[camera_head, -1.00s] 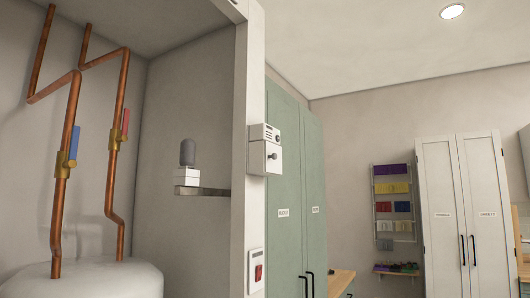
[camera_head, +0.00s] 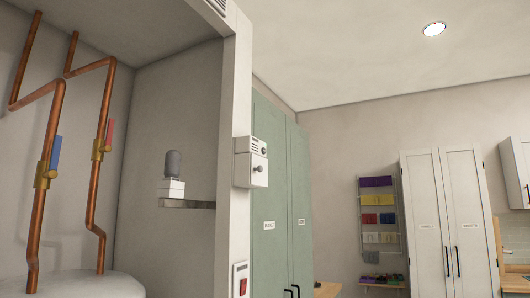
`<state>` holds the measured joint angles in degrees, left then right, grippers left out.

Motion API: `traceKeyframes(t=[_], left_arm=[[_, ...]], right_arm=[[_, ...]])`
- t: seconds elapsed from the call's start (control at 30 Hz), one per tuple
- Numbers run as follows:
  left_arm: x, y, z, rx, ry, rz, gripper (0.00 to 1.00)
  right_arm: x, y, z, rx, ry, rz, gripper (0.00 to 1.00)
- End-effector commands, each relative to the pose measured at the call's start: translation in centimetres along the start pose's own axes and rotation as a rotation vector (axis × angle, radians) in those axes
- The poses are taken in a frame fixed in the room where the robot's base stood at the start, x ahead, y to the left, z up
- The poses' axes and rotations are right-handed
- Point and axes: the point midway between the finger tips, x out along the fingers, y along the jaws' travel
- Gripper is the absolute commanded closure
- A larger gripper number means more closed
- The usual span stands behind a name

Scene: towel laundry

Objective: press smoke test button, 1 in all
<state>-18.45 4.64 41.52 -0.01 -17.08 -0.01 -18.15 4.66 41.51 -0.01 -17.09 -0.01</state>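No part plainly marked as a smoke test button can be read in the head view. A small white wall box (camera_head: 251,162) with a slotted top and a dark round knob is fixed to the white post edge. Lower on the same post is a white plate with a red switch (camera_head: 242,286). A round white disc (camera_head: 434,29) is on the ceiling at the upper right; I cannot tell whether it is a lamp or a detector. Neither of my grippers is in view.
An open closet at the left holds copper pipes (camera_head: 44,170), a white tank (camera_head: 75,286) and a small shelf (camera_head: 187,203) with a grey-topped device. Green cabinets (camera_head: 270,190) stand behind the post. White cabinets (camera_head: 448,220) and a towel rack (camera_head: 380,215) are farther right.

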Motion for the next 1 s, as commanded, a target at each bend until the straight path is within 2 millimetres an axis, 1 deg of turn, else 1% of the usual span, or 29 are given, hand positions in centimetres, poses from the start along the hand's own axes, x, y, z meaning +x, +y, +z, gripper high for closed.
traceKeyframes(t=[0.23, 0.47, 0.67, 0.9, 1.0], left_arm=[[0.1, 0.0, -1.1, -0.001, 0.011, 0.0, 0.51], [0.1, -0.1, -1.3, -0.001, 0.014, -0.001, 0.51], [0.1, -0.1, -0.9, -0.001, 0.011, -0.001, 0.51], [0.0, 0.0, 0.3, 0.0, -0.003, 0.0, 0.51], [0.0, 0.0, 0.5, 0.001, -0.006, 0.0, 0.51]], right_arm=[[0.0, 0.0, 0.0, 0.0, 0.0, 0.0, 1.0], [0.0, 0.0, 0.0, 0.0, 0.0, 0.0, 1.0], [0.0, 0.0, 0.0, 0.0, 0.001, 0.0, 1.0], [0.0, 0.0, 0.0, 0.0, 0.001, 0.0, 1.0], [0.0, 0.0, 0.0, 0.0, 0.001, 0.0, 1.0]])
